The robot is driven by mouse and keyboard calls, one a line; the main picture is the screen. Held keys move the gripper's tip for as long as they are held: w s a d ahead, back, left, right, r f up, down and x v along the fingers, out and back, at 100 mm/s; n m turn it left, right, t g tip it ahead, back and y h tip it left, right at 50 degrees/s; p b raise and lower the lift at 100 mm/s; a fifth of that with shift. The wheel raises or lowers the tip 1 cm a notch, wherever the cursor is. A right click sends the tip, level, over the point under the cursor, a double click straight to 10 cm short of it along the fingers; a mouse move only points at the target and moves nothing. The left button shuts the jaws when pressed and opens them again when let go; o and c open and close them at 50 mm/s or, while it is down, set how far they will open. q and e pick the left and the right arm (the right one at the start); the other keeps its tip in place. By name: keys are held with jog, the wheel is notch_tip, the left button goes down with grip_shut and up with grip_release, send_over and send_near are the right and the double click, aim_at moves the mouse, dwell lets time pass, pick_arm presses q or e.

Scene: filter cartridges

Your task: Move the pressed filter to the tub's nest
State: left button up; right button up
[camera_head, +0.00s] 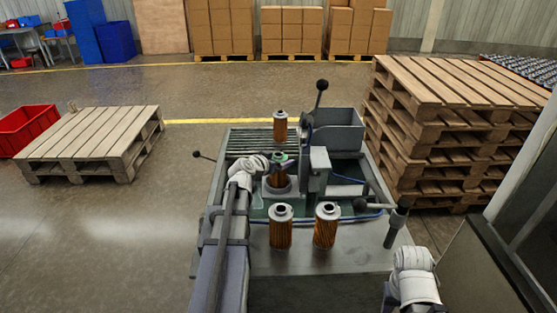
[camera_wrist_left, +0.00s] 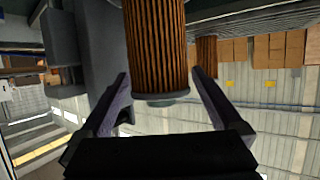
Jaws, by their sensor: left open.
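In the left wrist view the filter (camera_wrist_left: 156,45) lies between the two open fingers (camera_wrist_left: 158,100), with a visible gap on each side. A grey open tub (camera_head: 340,134) stands behind and right of the press; I cannot make out a nest in it. My right arm shows at the lower right, its gripper unseen.
Two grey-capped filters (camera_head: 281,229) (camera_head: 326,228) stand at the bench front. Another filter (camera_head: 280,127) stands on the slatted rack (camera_head: 250,143) behind. The press column (camera_head: 319,170) and a black-knobbed lever (camera_head: 321,87) rise beside the seat. Stacked pallets (camera_head: 440,130) stand close right.

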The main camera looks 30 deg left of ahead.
pick_arm(q)
jog(key=p+v, duration=0.4)
jog(key=v, duration=0.8)
jog(key=shift+r, duration=0.15)
